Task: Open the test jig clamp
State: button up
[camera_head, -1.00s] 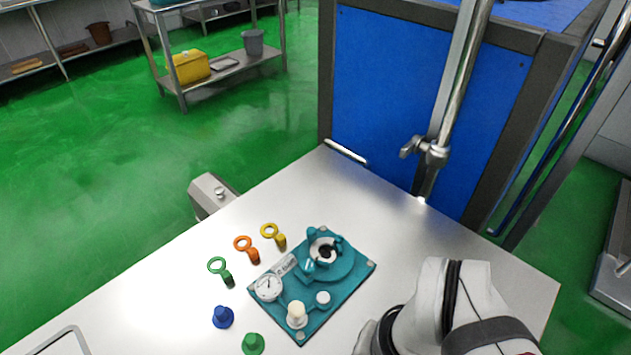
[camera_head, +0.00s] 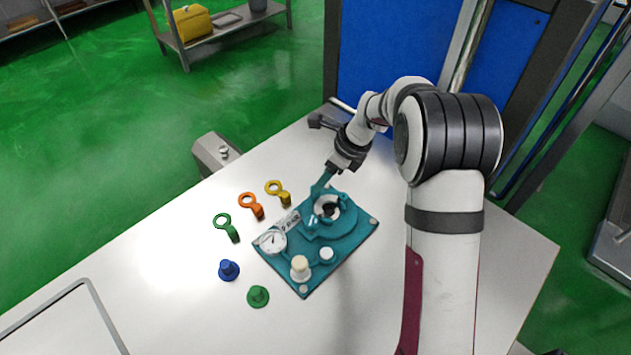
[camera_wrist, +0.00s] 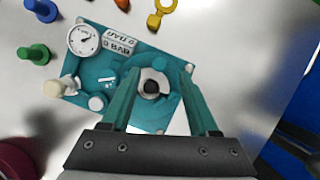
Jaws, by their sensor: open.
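The test jig is a teal plate (camera_head: 345,249) on the white table, with a pressure gauge (camera_head: 272,241), a white knob (camera_head: 326,254) and a cream-topped post (camera_head: 300,268). Its round clamp seat (camera_head: 351,217) has a light C-shaped ring with a dark centre, which also shows in the wrist view (camera_wrist: 153,86). My gripper (camera_head: 320,188) has teal fingers pointing down at the far side of the seat. In the wrist view my gripper (camera_wrist: 158,75) is open, its fingers either side of the seat. I cannot tell whether they touch the jig; nothing is visibly held.
Yellow (camera_head: 279,193), orange (camera_head: 252,206) and green (camera_head: 227,228) ring-ended pieces lie left of the jig. A blue-panelled machine (camera_head: 375,55) stands behind the table. The table's left side is clear.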

aim_at(320, 197)
jog(key=x, duration=0.6)
jog(key=shift+a+f, duration=0.15)
jog(key=shift+f, duration=0.15)
grip_shut()
dwell(1.0)
